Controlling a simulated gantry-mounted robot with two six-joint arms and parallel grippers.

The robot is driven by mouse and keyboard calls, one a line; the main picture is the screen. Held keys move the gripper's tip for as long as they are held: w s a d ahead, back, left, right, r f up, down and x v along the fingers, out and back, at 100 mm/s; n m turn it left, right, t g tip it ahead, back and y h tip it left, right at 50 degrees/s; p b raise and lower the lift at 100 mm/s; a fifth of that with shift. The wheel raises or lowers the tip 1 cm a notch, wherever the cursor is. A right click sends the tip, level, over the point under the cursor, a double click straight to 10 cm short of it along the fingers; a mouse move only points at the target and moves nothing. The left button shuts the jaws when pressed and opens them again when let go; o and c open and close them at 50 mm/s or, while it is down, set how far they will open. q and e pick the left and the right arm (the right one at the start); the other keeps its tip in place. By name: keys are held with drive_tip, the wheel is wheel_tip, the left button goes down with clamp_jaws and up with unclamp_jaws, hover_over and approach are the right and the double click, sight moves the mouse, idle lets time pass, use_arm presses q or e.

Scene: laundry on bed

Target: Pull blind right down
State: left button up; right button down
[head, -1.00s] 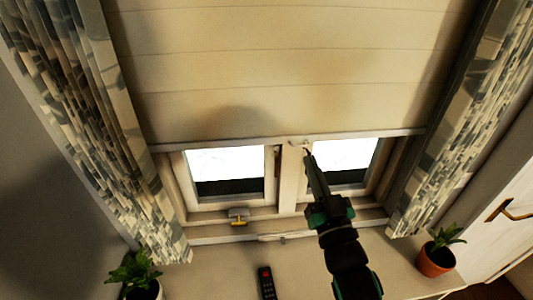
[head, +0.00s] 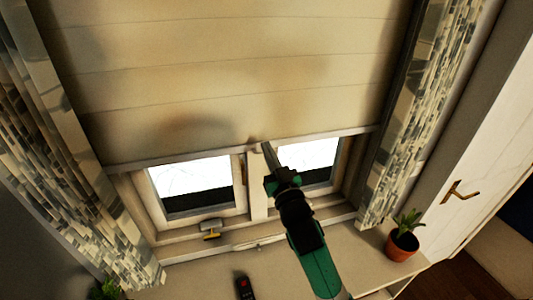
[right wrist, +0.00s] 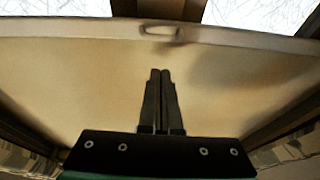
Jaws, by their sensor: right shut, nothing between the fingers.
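The beige blind (head: 240,80) hangs over most of the window, with its pale bottom bar (head: 190,157) above the lower panes. The right wrist view shows the blind (right wrist: 90,90) close up, and a small pull tab (right wrist: 160,30) at the middle of its bar (right wrist: 60,27). My right gripper (head: 265,148) is in front of the middle of the bar. In the right wrist view its fingers (right wrist: 160,73) are together and empty, in front of the blind fabric and apart from the tab. My left gripper is out of view.
Patterned curtains (head: 80,180) and (head: 425,110) hang on both sides. A window latch (head: 211,228) is on the lower frame. A potted plant (head: 402,243) and a remote (head: 244,288) stand on the sill (head: 195,275). A door with a handle (head: 460,192) is at right.

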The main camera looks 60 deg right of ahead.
drive_tip(key=shift+w+d+f, duration=0.2)
drive_tip(key=shift+f, duration=0.4)
drive_tip(key=shift+w+d+f, duration=0.15)
drive_tip(key=shift+w+f, duration=0.05)
drive_tip(key=shift+f, duration=0.4)
drive_tip(key=shift+f, duration=0.15)
wheel_tip(320, 180, down, 31)
drive_tip(key=b, duration=3)
drive_tip(key=shift+b, duration=0.3)
wheel_tip(320, 180, up, 5)
drive_tip(key=s+a+p, duration=0.1)
drive_tip(key=p, duration=0.3)
drive_tip(key=f+b+v, duration=0.1)
drive_tip(key=v, duration=1)
drive_tip(key=shift+b, duration=0.35)
